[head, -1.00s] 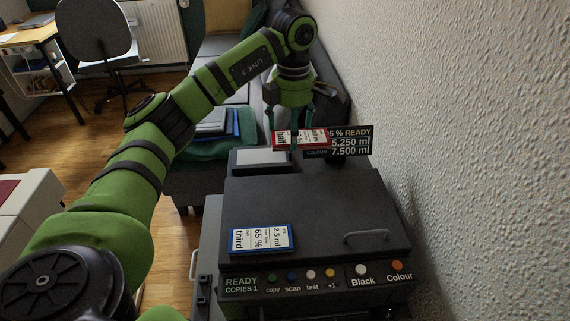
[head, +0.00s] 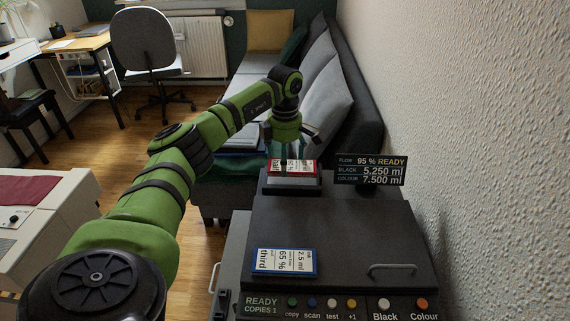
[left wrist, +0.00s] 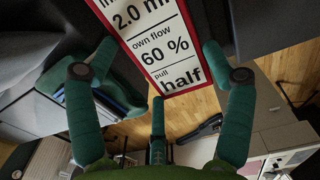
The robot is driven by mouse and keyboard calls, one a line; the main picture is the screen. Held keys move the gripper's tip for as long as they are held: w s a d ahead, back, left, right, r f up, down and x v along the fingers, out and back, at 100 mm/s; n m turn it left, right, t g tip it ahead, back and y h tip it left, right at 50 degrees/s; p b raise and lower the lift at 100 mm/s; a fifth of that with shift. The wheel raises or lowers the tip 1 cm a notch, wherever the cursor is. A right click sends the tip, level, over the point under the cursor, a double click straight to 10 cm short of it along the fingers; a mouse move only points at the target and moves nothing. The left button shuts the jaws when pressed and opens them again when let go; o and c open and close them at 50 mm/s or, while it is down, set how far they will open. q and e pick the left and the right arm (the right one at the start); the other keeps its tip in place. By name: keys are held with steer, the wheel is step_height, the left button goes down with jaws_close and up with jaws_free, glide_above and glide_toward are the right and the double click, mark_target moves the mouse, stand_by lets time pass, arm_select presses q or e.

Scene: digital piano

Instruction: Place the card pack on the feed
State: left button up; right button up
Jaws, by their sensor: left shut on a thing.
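A red-edged card pack (head: 292,168), lettered "half", is at my left gripper's fingers (head: 287,152), at the copier's back left. It shows just above the feed, a small dark stand with a light grey top (head: 291,182); I cannot tell whether they touch. In the left wrist view the red-edged card pack (left wrist: 160,45) reads "2.0 ml", "own flow 60 %" and "half", with teal fingers around it. My left gripper is shut on this pack. A blue-edged card pack (head: 284,262), lettered "third", lies on the copier lid. My right gripper is not in view.
The dark copier (head: 345,225) has a lid handle (head: 392,269) and front buttons. A display (head: 371,170) stands right of the feed, near the wall (head: 480,130). A sofa (head: 322,75) is behind.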

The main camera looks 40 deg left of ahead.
arm_select(q)
steer(key=shift+f, duration=1.15)
steer(key=shift+f, duration=0.15)
steer(key=o, duration=1.1)
step_height(320, 180, up, 12)
steer(key=shift+r, duration=0.2)
